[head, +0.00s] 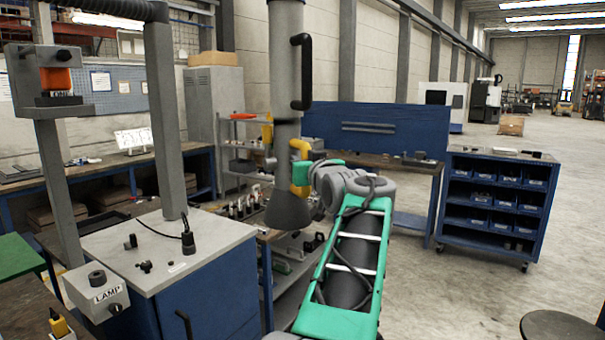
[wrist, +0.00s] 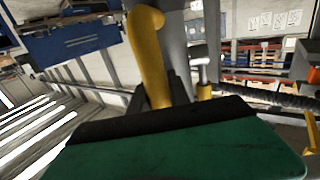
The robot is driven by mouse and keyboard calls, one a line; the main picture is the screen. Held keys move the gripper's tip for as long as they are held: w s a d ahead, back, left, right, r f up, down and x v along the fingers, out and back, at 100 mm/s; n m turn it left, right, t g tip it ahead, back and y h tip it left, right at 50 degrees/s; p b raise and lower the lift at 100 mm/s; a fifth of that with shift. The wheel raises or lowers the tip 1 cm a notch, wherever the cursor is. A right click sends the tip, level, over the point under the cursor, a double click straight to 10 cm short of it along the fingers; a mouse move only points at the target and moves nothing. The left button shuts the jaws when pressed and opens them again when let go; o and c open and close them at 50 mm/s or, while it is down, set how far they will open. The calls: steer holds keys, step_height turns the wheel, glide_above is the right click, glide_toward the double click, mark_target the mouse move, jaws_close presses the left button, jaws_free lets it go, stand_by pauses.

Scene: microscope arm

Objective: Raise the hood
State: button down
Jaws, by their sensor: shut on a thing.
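The hood is a grey cone (head: 288,212) at the lower end of a vertical grey tube (head: 286,45). It hangs in the middle of the head view, beside the worktop. A yellow handle (head: 299,150) sits on the right side of the lower tube. My gripper (head: 303,178) is at this handle, reaching in from the right. In the wrist view, the dark fingers (wrist: 165,92) are closed around the yellow handle (wrist: 146,45), with the grey tube (wrist: 174,32) just behind. The fingertips are partly hidden by the green gripper body.
A blue cabinet with a grey top (head: 170,245) and a lamp box (head: 97,292) stands at left. A black handle (head: 301,72) sticks out from the upper tube. A shelf trolley (head: 497,205) stands at right. The floor between is clear, with a stool (head: 562,328) at lower right.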

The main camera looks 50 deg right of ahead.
steer(key=shift+a+r, duration=0.1)
steer(key=shift+r, duration=0.7)
steer(key=c, duration=1.7)
jaws_free()
steer(key=o, duration=0.3)
steer(key=shift+o, duration=0.8)
steer(key=shift+f, duration=0.25)
steer(key=shift+s, duration=0.1)
steer(key=b+v, duration=0.2)
steer(key=v, duration=0.5)
steer(key=shift+s+a+b, duration=0.2)
steer(key=shift+s+b, duration=0.1)
steer(key=shift+b, duration=0.1)
